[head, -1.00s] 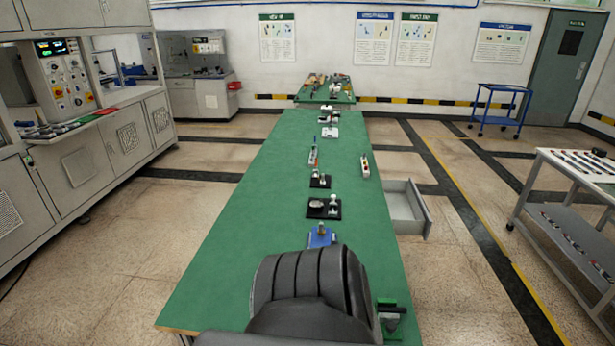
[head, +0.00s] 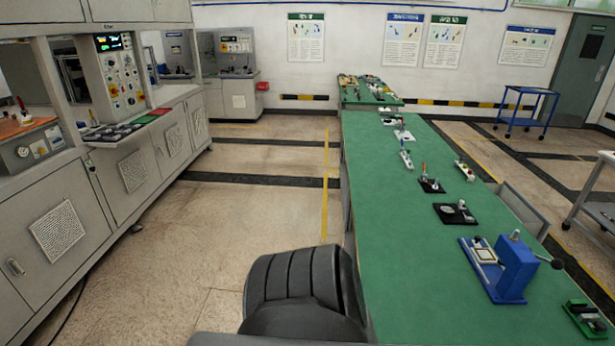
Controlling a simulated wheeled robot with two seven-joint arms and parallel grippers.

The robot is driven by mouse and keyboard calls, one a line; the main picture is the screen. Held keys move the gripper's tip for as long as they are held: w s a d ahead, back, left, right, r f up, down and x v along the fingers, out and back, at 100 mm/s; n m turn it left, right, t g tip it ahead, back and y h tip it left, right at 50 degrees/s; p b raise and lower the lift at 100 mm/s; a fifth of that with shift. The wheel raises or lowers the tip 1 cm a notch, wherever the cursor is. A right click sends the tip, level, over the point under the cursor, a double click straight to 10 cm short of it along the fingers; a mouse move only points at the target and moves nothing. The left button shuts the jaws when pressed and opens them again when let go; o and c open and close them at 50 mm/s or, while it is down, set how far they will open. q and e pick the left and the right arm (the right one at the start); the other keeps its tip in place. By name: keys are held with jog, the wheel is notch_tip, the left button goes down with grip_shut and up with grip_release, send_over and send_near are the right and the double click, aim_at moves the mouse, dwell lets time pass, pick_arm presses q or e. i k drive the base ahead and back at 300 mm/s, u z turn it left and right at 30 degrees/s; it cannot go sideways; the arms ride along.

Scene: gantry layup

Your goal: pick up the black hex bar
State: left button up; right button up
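I cannot make out a black hex bar in the head view. The long green bench (head: 420,230) runs away from me on the right with small parts and fixtures on it. Several parts on its far half are too small to tell apart. Neither of my grippers is in view.
On the bench stand a blue fixture (head: 515,268), a black plate with small parts (head: 447,214) and a green fixture (head: 588,318). A grey open drawer (head: 524,205) juts from its right side. Grey machine cabinets (head: 130,165) line the left. The floor between (head: 235,225) is clear.

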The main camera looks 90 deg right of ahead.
aim_at(591, 309)
jog(key=i, duration=0.35)
jog(key=z, duration=5)
